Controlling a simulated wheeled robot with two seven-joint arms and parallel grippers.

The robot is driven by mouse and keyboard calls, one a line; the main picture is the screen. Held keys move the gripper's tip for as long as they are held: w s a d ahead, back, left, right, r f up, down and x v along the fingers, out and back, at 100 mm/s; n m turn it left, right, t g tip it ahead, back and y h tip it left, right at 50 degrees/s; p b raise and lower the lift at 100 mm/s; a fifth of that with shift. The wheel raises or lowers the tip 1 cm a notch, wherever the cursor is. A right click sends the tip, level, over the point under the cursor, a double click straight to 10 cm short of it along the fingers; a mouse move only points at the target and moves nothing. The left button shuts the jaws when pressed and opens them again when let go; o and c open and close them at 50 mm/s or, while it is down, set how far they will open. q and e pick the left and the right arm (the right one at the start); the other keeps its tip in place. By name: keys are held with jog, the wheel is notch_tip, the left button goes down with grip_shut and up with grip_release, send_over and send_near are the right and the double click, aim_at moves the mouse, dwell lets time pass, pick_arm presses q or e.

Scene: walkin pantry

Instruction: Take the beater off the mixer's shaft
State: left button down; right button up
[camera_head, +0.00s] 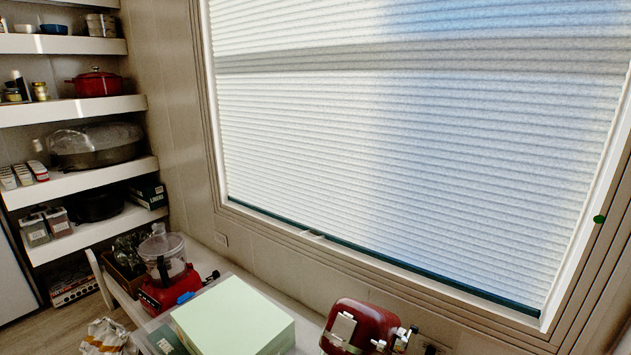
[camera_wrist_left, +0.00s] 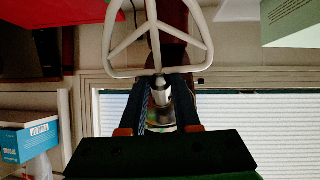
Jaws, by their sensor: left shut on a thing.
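The red mixer (camera_head: 367,325) shows at the bottom edge of the head view, right of a pale green box; its lower part is cut off. In the left wrist view the white beater (camera_wrist_left: 152,27) fills the top middle, its open frame pointing up in the picture. My left gripper (camera_wrist_left: 161,84) is shut on the beater at its silver hub, with one dark finger on each side. A dark red surface (camera_wrist_left: 174,20) shows behind the beater. I cannot tell whether the hub is still on the mixer's shaft. Neither gripper shows in the head view.
The pale green box (camera_head: 232,318) stands on the counter left of the mixer. A red food processor (camera_head: 165,272) is farther left. The window (camera_head: 420,150) is behind. In the left wrist view a blue box (camera_wrist_left: 28,138) is at the left and a bright red thing (camera_wrist_left: 75,10) at the top left.

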pick_arm(q)
jog(key=shift+w+d+r, duration=0.1)
jog(key=shift+w+r, duration=0.15)
jog(key=shift+r, duration=0.1)
dwell(0.6)
jog(key=shift+r+p, duration=0.25)
jog(key=shift+p, duration=0.35)
jog(key=shift+d+t+y+p, duration=0.1)
jog(key=shift+t+y+p, duration=0.35)
jog(key=shift+p, duration=0.25)
jog(key=shift+f+n, duration=0.1)
jog(key=shift+n, duration=0.2)
jog(key=shift+d+r+t+y+p, duration=0.1)
jog(key=shift+r+t+y+p, duration=0.15)
jog(key=shift+y+p, duration=0.3)
jog(key=shift+f, duration=0.25)
